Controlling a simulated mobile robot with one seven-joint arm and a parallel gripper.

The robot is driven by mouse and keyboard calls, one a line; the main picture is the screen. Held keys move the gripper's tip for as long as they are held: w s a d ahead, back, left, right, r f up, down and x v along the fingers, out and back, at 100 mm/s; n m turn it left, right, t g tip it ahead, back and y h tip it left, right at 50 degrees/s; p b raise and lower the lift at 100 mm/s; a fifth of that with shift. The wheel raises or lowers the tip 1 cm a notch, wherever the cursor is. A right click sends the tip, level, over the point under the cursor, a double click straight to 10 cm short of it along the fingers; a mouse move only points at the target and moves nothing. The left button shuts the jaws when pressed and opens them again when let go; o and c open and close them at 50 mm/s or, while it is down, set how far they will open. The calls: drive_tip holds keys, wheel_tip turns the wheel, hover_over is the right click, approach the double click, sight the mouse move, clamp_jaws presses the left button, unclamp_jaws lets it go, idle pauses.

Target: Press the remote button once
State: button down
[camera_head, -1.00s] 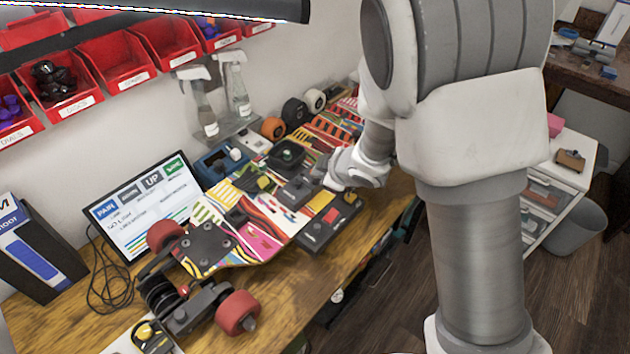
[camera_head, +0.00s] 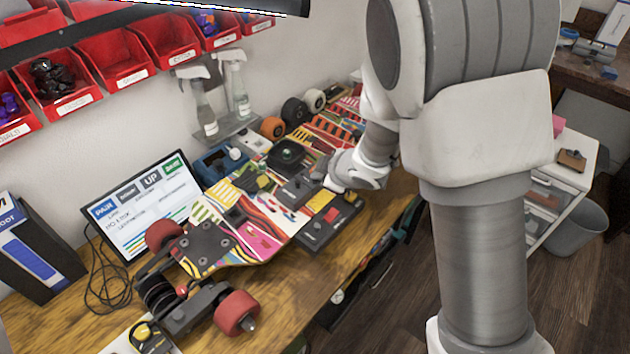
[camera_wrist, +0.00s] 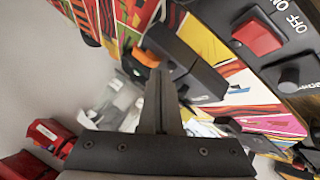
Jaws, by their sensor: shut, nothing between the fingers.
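A small dark grey box that looks like the remote (camera_head: 297,188) lies on the colourful skateboard deck (camera_head: 262,243). My gripper (camera_head: 319,174) is right beside it, at its upper right in the head view. In the wrist view my shut, empty fingers (camera_wrist: 161,66) point at a dark device (camera_wrist: 190,68), probably the same remote, with an orange part and a small teal light near the tips. The fingers overlap it in this view. I cannot tell whether they touch it, and I cannot make out its button clearly.
A black control box (camera_head: 318,236) with a red rocker switch (camera_wrist: 258,36), a knob (camera_wrist: 288,76) and OFF/ON lettering is close by. A lit monitor (camera_head: 143,212), loose wheels (camera_head: 294,112) and spray bottles (camera_head: 203,110) surround the board. Red bins (camera_head: 120,62) hang above.

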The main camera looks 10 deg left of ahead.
drive_tip(key=shift+f+b, duration=0.35)
idle(0.4)
drive_tip(key=shift+r, duration=0.15)
drive_tip(key=shift+r+p, duration=0.65)
wheel_tip(320, 180, up, 5)
drive_tip(key=p, duration=0.4)
idle(0.7)
